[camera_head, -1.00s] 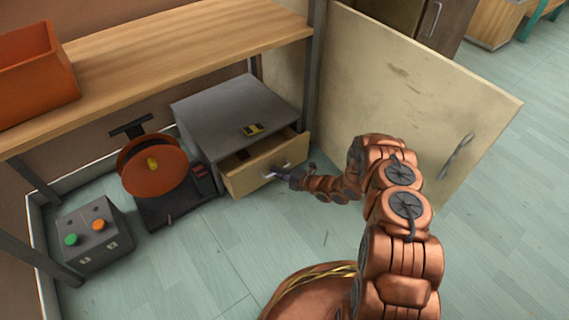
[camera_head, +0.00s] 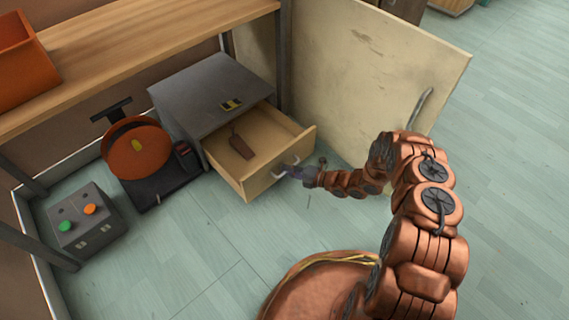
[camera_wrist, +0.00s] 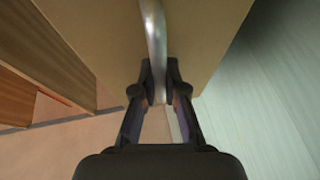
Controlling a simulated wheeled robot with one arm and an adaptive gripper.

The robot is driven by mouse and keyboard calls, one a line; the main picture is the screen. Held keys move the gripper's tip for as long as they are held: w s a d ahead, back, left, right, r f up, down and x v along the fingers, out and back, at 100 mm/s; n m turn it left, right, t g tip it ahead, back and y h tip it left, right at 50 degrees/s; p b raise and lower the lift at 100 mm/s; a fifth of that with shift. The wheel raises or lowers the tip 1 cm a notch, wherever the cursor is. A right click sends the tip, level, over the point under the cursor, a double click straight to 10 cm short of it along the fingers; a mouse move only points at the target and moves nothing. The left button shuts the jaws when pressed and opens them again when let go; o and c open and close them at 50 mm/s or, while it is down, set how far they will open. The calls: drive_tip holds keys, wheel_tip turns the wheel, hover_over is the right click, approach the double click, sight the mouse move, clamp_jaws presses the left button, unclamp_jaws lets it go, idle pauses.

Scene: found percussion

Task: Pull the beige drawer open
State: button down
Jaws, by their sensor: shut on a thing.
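The beige drawer (camera_head: 279,162) stands well out of its grey cabinet (camera_head: 200,92), with its inside in sight. A brown flat object with a narrow end (camera_head: 241,147) lies in it. My gripper (camera_head: 287,172) is at the drawer's front, at the handle. In the wrist view, the silver curved handle (camera_wrist: 153,40) runs down between the two dark fingers of my gripper (camera_wrist: 159,90), which are closed on it. The drawer front (camera_wrist: 205,35) fills the top of that view.
A machine with an orange disc (camera_head: 137,152) stands left of the cabinet. A grey box with green and orange buttons (camera_head: 88,222) is farther left. A wooden shelf (camera_head: 150,40) runs above, with an orange bin (camera_head: 22,65). A beige panel (camera_head: 370,70) stands behind my arm. The floor in front is clear.

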drive_tip(key=shift+s+d, duration=1.1)
drive_tip(key=shift+s, duration=0.05)
drive_tip(key=c, duration=1.2)
unclamp_jaws()
drive_tip(key=shift+a, duration=0.1)
drive_tip(key=v, duration=1.2)
drive_tip(key=shift+s, duration=0.1)
